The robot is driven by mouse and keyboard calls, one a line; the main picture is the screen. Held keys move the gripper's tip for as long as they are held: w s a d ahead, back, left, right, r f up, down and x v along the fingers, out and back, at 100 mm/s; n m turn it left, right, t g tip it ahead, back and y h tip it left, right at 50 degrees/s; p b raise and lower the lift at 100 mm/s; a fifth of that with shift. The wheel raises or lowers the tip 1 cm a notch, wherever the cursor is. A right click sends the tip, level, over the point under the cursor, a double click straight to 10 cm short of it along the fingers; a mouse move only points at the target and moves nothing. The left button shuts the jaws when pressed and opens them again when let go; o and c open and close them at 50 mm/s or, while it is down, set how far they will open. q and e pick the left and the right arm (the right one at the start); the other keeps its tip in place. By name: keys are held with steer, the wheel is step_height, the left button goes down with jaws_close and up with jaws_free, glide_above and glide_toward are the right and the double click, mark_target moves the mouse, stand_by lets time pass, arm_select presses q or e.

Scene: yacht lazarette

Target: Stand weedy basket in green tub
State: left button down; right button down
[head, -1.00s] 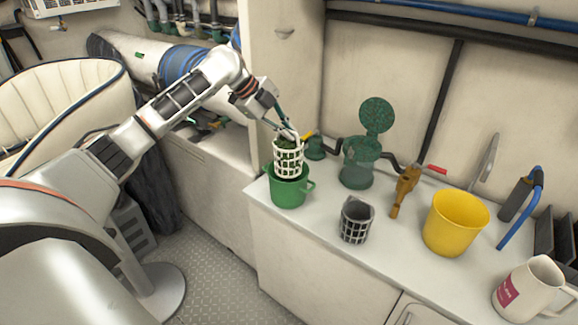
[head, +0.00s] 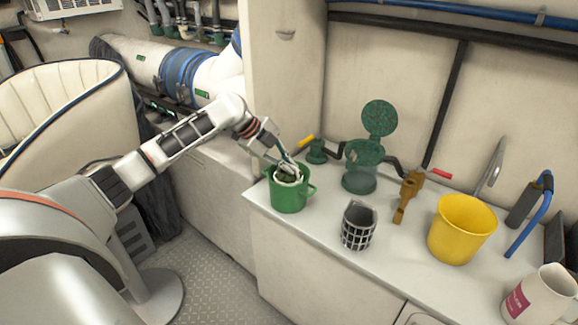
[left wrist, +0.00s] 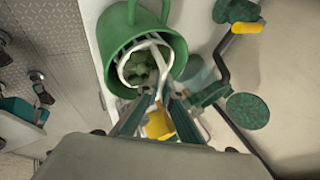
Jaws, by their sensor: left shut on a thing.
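The white weedy basket (head: 287,175) with green weed inside sits down in the green tub (head: 289,196), only its rim and top showing in the head view. My left gripper (head: 289,167) is shut on the basket's upper part from above. The left wrist view shows the basket (left wrist: 136,68) inside the green tub (left wrist: 112,42), with the left gripper's fingers (left wrist: 160,92) at its near rim. Whether the basket touches the tub's bottom is hidden. My right gripper is not in view.
A dark grid basket (head: 357,226) stands right of the tub. Behind are a green strainer with its round lid raised (head: 364,160) and a brass valve (head: 409,190). A yellow bucket (head: 461,230) and white mug (head: 540,296) stand farther right. The counter's front edge is close to the tub.

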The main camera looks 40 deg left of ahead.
arm_select(q)
steer(key=shift+f, duration=0.1)
steer(key=c, duration=2.2)
jaws_free()
steer(key=shift+c, duration=0.2)
